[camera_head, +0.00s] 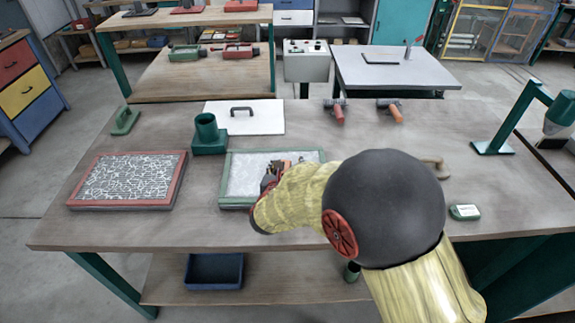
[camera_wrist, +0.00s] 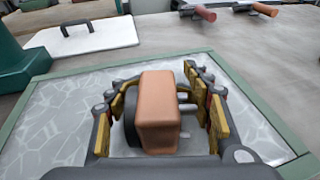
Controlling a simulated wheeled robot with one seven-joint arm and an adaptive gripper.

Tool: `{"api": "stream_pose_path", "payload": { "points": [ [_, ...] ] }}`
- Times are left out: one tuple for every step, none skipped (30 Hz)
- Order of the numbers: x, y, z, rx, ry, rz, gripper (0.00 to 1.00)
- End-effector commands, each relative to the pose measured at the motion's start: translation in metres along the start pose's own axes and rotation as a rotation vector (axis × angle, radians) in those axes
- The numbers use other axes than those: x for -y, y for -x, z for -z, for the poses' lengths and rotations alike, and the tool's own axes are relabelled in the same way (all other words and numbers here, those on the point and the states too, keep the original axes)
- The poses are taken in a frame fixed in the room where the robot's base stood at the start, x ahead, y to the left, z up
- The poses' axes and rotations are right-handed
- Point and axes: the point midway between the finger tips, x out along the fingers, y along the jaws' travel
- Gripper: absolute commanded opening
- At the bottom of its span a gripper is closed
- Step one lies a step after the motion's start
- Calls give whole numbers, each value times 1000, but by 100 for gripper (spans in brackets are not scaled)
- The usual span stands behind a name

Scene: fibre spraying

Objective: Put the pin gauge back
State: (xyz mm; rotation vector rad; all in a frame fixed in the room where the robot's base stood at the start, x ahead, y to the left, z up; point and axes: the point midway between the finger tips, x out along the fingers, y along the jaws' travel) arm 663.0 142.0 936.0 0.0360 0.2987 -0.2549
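The pin gauge (camera_wrist: 159,112) appears as a copper-brown block with a dark round part on its left and thin metal pins on its right. It is on or just above the pale panel in a green frame (camera_wrist: 272,120). My gripper (camera_wrist: 162,95) is around it, one yellow-padded finger on each side. A gap shows between the block and the right finger; contact on the left is unclear. In the head view my gripper (camera_head: 274,172) is over the green-framed tray (camera_head: 233,203), and my arm covers its right part. The gauge's lower end is hidden.
A red-framed tray (camera_head: 127,205) lies left, a green cup (camera_head: 207,136) and a white board with handle (camera_head: 244,117) behind. Two handled tools (camera_head: 338,112) (camera_head: 392,112) lie at the back. A small green device (camera_head: 464,211) and a green lamp stand (camera_head: 513,122) are right.

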Motion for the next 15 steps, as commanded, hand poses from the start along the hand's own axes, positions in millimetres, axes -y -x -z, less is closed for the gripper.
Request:
{"api": "stream_pose_path", "payload": {
  "points": [
    [0,0,0,0,0,0,53],
    [0,0,0,0,0,0,54],
    [0,0,0,0,0,0,57],
    [0,0,0,0,0,0,58],
    [0,0,0,0,0,0,60],
    [0,0,0,0,0,0,61],
    [0,0,0,0,0,0,61],
    [0,0,0,0,0,0,61],
    [0,0,0,0,0,0,61],
    [0,0,0,0,0,0,61],
    [0,0,0,0,0,0,61],
    [0,0,0,0,0,0,61],
    [0,0,0,0,0,0,61],
    [0,0,0,0,0,0,61],
    [0,0,-1,0,0,0,61]
  ]
}}
